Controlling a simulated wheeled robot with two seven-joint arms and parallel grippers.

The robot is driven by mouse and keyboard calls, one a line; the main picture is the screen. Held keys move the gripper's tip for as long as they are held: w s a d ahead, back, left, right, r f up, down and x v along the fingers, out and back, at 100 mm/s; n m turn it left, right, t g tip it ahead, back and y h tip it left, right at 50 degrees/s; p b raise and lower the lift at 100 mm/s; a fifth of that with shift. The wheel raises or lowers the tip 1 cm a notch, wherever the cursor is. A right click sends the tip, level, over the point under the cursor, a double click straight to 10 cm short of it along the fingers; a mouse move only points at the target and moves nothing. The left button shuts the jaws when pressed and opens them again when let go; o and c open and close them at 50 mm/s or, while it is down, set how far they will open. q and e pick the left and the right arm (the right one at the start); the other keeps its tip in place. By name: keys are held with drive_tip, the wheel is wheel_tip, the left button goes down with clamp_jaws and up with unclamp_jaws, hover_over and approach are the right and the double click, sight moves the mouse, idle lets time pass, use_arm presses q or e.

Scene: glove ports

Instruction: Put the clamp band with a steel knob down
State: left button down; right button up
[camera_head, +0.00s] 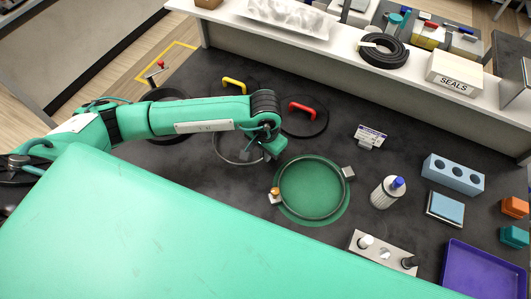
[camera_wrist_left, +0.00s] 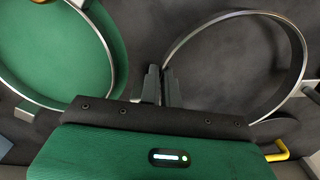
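The clamp band with a steel knob (camera_wrist_left: 292,45) is a thin steel ring. In the head view it shows as a hoop (camera_head: 219,157) partly hidden under my left arm. My left gripper (camera_head: 272,153) is at its right side. In the left wrist view my left gripper's fingers (camera_wrist_left: 162,84) are close together with the band's edge between them. I cannot tell whether the band touches the dark mat. Another clamp band (camera_head: 309,217), with a brass knob (camera_head: 275,192), lies around a green disc (camera_head: 312,185) just right of the gripper. My right gripper is not in view.
Black round covers with red (camera_head: 301,111) and yellow (camera_head: 233,85) handles lie behind my left arm. A small sign (camera_head: 370,135), a bottle (camera_head: 387,193), a blue block (camera_head: 453,174) and a purple tray (camera_head: 484,275) stand to the right. The mat between sign and green disc is clear.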

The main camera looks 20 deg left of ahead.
use_arm(q)
drive_tip(key=shift+f, duration=0.85)
drive_tip(key=shift+f, duration=0.1)
drive_tip(key=shift+f, duration=0.1)
drive_tip(key=c, duration=1.6)
unclamp_jaws()
